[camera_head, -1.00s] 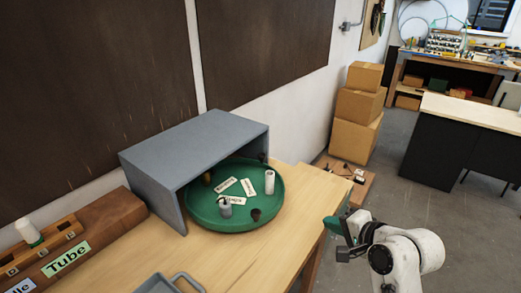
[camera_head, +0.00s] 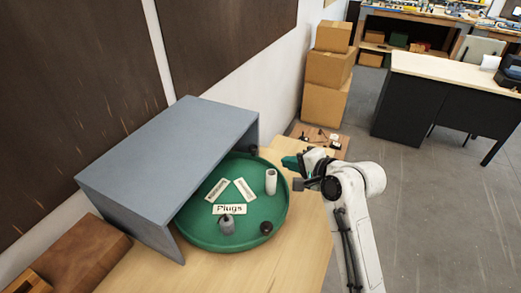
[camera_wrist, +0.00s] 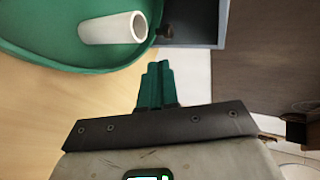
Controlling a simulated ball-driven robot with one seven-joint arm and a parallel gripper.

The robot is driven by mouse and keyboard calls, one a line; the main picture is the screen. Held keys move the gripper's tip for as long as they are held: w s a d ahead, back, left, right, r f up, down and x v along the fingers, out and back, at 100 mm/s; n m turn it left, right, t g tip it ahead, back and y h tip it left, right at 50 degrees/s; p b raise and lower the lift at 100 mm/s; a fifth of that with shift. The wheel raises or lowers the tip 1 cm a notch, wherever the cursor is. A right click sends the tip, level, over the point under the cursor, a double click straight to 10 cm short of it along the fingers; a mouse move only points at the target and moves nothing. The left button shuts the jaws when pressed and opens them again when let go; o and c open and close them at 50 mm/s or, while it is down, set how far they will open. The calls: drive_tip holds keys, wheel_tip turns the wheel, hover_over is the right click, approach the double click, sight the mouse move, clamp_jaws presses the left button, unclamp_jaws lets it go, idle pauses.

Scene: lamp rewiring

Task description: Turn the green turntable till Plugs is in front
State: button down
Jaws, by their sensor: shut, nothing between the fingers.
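The green turntable (camera_head: 205,234) sits on the wooden table, its back part under a grey open-sided cover. The Plugs label (camera_head: 229,209) lies on it toward the front, beside a grey plug-like piece (camera_head: 227,224). Two more white labels, (camera_head: 216,190) and (camera_head: 244,189), lie behind it. My gripper (camera_head: 288,162), with green fingers, is shut and empty just right of the rim. In the wrist view the shut fingers (camera_wrist: 157,84) are apart from the turntable rim (camera_wrist: 60,62).
The grey cover (camera_head: 170,150) overhangs the back of the turntable. A brown wooden block (camera_head: 85,255) stands at the left. Bare table (camera_head: 290,260) lies in front and right. Stacked cardboard boxes (camera_head: 327,70) stand behind, by the wall.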

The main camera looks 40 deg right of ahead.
drive_tip(key=p, duration=0.2)
hover_over(263, 167)
wheel_tip(263, 167, down, 4)
drive_tip(key=shift+s, duration=0.1)
idle(0.4)
